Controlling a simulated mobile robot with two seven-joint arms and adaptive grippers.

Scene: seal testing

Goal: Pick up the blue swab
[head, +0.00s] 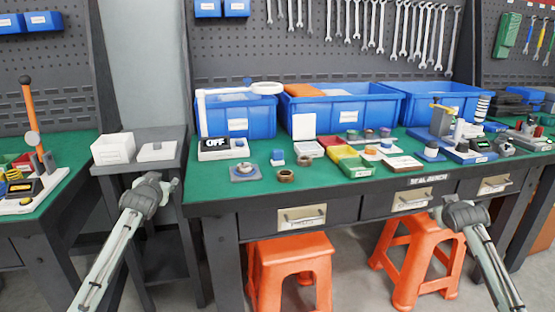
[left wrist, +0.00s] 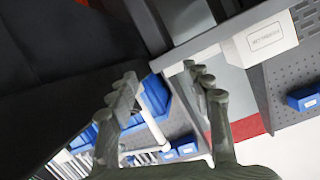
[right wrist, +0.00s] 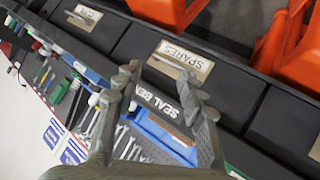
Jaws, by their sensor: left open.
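No swab can be made out for certain. A small blue block (head: 277,157) stands on the green bench mat, left of centre in the head view; I cannot tell whether it is the blue swab. My left gripper (head: 150,190) is in front of the small side table, left of the bench and well apart from the block. Its fingers (left wrist: 162,85) are spread and empty in the left wrist view. My right gripper (head: 462,212) is in front of the bench's right drawers. Its fingers (right wrist: 168,88) are apart with nothing between them.
Blue bins (head: 345,108) line the back of the green bench (head: 215,190). A device reading OFF (head: 215,148), a yellow tray (head: 345,155) and several small parts crowd the top. A white box (head: 113,148) sits on the side table. Orange stools (head: 290,250) stand below.

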